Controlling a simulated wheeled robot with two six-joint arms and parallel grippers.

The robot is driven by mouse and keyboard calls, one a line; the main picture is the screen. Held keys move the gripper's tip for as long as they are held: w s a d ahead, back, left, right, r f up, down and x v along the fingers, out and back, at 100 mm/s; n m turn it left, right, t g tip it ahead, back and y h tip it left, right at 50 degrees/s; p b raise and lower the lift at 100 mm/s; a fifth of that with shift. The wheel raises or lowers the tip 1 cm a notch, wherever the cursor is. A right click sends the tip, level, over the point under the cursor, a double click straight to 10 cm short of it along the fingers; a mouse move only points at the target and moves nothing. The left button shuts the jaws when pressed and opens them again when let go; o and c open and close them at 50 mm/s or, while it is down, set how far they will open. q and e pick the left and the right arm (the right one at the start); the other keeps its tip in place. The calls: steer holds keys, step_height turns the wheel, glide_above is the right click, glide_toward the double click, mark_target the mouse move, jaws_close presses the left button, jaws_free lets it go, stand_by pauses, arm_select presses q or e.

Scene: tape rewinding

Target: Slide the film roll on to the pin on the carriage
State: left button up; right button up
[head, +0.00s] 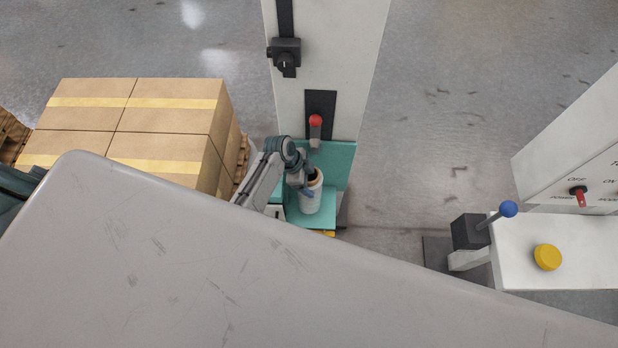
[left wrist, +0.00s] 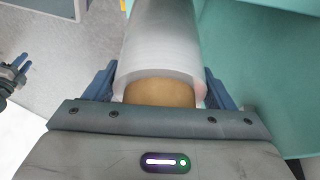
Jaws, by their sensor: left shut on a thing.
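The film roll (head: 311,197) is a whitish cylinder with a brown core, standing over the teal carriage (head: 338,165) in the head view. My left gripper (head: 307,190) is shut on the roll. In the left wrist view, its blue fingers lie on both sides of the roll (left wrist: 160,45), and the brown core shows at the near end. No pin is clearly visible, and I cannot tell whether the roll is around one. At the left edge of the left wrist view, a dark part with blue prongs (left wrist: 18,68) looks like my right gripper; its opening is unclear.
A tall white column (head: 325,60) with a red-knobbed lever (head: 315,121) stands behind the carriage. Stacked cartons (head: 165,120) are to the left. At right are a blue-knobbed lever (head: 508,209) and a white console with a yellow button (head: 547,257). Floor between is clear.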

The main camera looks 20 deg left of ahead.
arm_select(q)
steer(key=shift+r, duration=0.15)
step_height(320, 180, up, 2)
steer(key=shift+r+p, duration=0.1)
steer(key=shift+p, duration=1)
steer(key=shift+d, duration=0.7)
steer(key=shift+p, duration=0.3)
stand_by(0.6)
